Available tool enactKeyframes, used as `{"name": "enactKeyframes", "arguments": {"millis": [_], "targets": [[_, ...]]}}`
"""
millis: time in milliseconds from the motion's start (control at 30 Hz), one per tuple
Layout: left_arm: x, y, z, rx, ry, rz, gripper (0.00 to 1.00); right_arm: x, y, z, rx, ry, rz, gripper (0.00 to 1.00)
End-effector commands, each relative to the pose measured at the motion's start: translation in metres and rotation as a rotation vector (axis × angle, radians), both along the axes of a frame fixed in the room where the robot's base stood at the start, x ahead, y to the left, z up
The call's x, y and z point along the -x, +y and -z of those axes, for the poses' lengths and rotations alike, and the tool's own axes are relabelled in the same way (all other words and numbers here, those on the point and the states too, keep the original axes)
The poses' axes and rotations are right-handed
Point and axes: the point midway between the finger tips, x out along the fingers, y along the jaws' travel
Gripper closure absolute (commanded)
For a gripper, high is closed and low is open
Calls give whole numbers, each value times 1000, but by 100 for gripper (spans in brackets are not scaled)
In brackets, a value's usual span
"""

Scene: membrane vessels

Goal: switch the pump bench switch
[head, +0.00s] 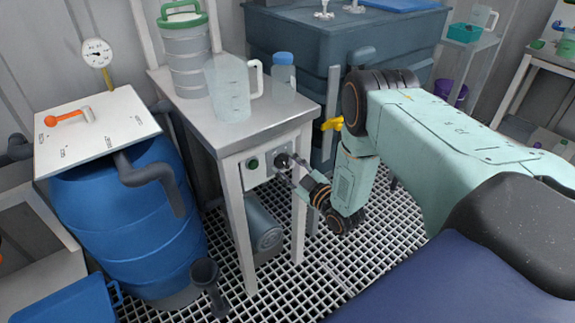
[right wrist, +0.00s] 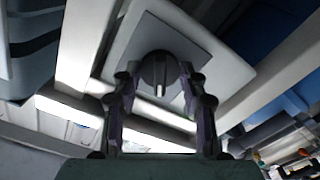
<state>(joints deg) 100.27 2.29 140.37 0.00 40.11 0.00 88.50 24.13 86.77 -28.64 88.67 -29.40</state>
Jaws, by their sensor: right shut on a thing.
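The pump bench (head: 238,133) is a grey-topped table with a light switch panel (head: 250,180) on its front. The panel carries a green round button (head: 253,164) and, to its right, a dark rotary switch (head: 281,161). My right gripper (head: 287,169) reaches the switch from the right, with its fingertips at the knob. In the right wrist view the dark round knob (right wrist: 158,72) sits between the two fingers, on a grey square plate (right wrist: 185,47). The right gripper is shut on the knob. My left gripper does not show.
A clear jug (head: 230,88), a blue-capped bottle (head: 283,78) and a green-rimmed canister (head: 184,60) stand on the bench. A blue barrel (head: 130,220) stands at left, a dark blue tank (head: 290,40) behind. A grey cylinder (head: 262,228) lies under the bench.

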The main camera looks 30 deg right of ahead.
Motion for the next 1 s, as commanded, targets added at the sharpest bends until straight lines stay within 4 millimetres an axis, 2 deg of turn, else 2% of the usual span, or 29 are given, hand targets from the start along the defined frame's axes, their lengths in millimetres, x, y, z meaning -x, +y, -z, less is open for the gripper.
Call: {"name": "enactKeyframes", "arguments": {"millis": [300, 333, 567, 867, 1000], "targets": [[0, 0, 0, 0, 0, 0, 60, 0, 0, 0, 3, 0, 0, 89], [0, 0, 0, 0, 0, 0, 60, 0, 0, 0, 3, 0, 0, 55], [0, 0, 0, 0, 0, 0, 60, 0, 0, 0, 2, 0, 0, 36], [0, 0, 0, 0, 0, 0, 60, 0, 0, 0, 1, 0, 0, 34], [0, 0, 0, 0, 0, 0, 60, 10, -2, 1, -1, 4, 2, 34]]}}
